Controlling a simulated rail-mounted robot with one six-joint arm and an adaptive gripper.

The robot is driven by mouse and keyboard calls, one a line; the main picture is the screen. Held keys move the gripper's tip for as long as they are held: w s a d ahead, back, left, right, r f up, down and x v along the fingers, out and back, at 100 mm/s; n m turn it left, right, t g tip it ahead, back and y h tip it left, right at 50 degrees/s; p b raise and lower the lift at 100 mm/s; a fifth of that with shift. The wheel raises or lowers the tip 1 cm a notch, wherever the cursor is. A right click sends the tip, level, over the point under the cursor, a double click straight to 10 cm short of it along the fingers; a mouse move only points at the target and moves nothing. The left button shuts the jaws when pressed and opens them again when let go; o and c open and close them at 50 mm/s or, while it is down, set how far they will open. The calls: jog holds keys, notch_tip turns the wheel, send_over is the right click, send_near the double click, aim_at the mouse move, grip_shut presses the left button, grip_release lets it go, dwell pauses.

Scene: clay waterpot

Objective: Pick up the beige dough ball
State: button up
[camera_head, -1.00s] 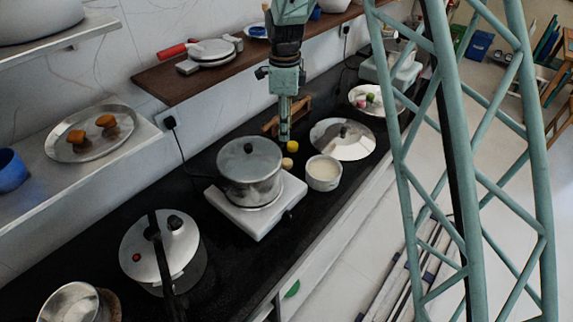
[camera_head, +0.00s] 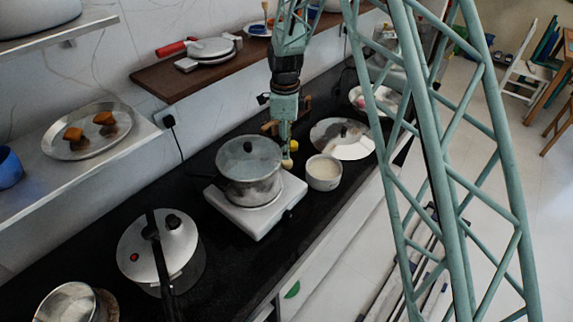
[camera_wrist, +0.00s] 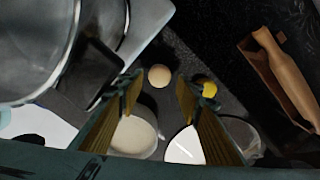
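The beige dough ball (camera_head: 287,163) rests on the black counter at the right side of the hot plate and pot. In the wrist view the dough ball (camera_wrist: 159,76) shows whole, between and beyond the tips of my gripper (camera_wrist: 160,92). The two fingers stand apart with nothing between their pads. In the head view my gripper (camera_head: 286,148) points down right at the ball, its tips just above or beside it. I cannot tell the exact remaining height. A small yellow ball (camera_wrist: 209,89) lies close to the right fingertip.
The lidded glass pot (camera_head: 249,172) on its white hot plate (camera_head: 243,225) stands close on the left. A white bowl of pale contents (camera_head: 323,173) stands on the right. A metal lid (camera_head: 355,148) and a wooden holder (camera_wrist: 287,75) are nearby.

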aim_at(287, 164)
jog(key=shift+f, duration=0.1)
jog(key=shift+f+b, duration=0.5)
jog(key=shift+f, duration=2.5)
jog(key=shift+c, duration=0.5)
jog(key=c, duration=0.5)
